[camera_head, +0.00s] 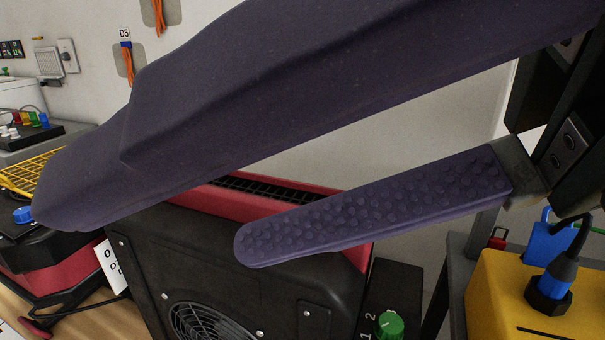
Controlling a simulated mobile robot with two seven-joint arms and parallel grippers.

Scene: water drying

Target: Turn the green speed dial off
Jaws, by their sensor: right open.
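A green dial (390,325) sits on a black panel (398,280) at the bottom, right of centre; its lower part is cut off by the picture edge. White marks 1 and 2 show on the panel beside it. My right gripper (146,228) reaches in from the right with two long dark purple fingers, spread apart and with nothing between them. The lower finger, with a studded pad, passes above and to the left of the dial, apart from it in the picture. My left gripper is not in view.
A black and red machine with a fan grille (210,322) stands behind the fingers. A red and black unit with a blue knob (22,215) is at left. A yellow box (505,300) with a blue connector (553,285) is at lower right. Orange cables (127,62) hang on the wall.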

